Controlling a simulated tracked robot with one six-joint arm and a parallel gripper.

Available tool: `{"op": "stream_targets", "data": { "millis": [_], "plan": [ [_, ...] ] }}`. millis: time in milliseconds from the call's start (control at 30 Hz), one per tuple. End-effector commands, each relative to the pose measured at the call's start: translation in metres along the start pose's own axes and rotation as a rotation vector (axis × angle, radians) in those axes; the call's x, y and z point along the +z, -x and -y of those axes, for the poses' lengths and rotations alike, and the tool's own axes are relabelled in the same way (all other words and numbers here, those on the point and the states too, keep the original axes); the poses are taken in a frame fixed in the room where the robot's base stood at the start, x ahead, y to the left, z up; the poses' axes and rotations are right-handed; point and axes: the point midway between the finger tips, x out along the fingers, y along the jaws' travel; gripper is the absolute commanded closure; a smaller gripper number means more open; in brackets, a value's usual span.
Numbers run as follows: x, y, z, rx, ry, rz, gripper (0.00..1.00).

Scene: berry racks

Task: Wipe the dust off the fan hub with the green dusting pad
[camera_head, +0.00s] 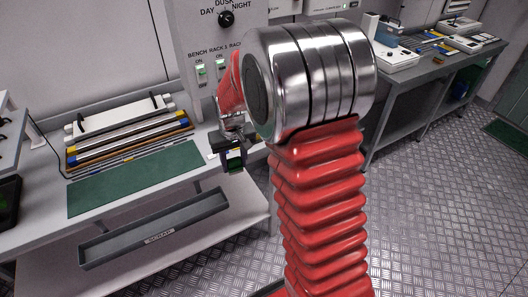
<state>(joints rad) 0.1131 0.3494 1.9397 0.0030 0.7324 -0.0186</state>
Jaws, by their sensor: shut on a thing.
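My gripper (231,145) is at the end of my red and silver arm, above the right end of the bench. It is shut on a small dark thing with a green part (235,158), which looks like the green dusting pad. The details are too small to be sure. The pad looks clear of the green mat, to its right. I cannot make out a fan hub or dust on it; my arm hides part of the middle of the view.
A green mat (135,181) lies on the bench, with long bars and strips (125,135) behind it. A grey trough labelled SCRAP (150,235) hangs at the front. A switch panel (208,45) stands behind. Another bench (420,75) with equipment is at right; the floor (440,220) is clear.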

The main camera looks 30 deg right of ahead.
Motion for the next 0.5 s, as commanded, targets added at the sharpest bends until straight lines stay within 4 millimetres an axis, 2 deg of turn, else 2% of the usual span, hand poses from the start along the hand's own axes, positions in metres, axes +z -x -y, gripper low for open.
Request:
{"op": "stream_targets", "data": {
  "millis": [33, 100, 200, 333, 500],
  "plan": [
    [0.001, -0.005, 0.018, -0.003, 0.029, 0.001, 0.79],
    [0.001, -0.009, 0.036, -0.007, 0.056, 0.000, 0.79],
    [0.003, -0.014, 0.053, -0.010, 0.084, 0.000, 0.79],
    [0.004, -0.017, 0.062, -0.012, 0.097, -0.001, 0.79],
    [0.004, -0.017, 0.062, -0.012, 0.097, -0.001, 0.79]
  ]
}}
